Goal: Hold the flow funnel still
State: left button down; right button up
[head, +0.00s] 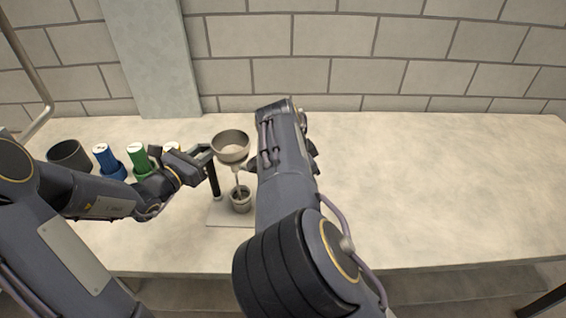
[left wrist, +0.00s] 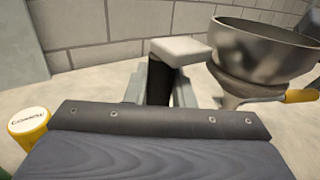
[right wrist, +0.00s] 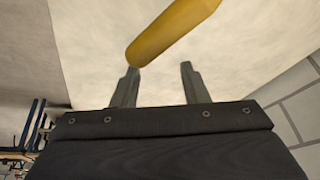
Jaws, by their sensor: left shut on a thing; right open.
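The metal flow funnel (head: 231,147) has a wide bowl and a thin spout. It sits on a stand with a black post (head: 213,181) and a pale base plate (head: 217,217). A small metal cup (head: 240,200) is below the spout. My left gripper (left wrist: 158,92) is shut on the black post under its pale cap (left wrist: 181,49), beside the funnel (left wrist: 262,50). A yellow handle (left wrist: 300,96) sticks out from the funnel. My right gripper (right wrist: 160,84) is open. The yellow handle (right wrist: 172,33) lies just ahead of its fingertips; my right arm hides it in the head view.
A yellow container with a white lid (left wrist: 29,122) is close to my left gripper. The table (head: 430,190) is clear on the right.

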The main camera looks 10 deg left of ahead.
jog(key=s+d+f+m+g+y, duration=0.3)
jog(key=f+m+g+y, duration=0.4)
jog(key=f+m+y, duration=0.15)
notch_tip(320, 180, up, 10)
jog(key=w+d+m+t+y, duration=0.1)
jog(key=w+d+m+y, duration=0.1)
jog(key=m+y, duration=0.75)
jog(key=x, duration=1.1)
jog(key=shift+s+a, duration=0.15)
jog(key=shift+a, duration=0.15)
grip_shut()
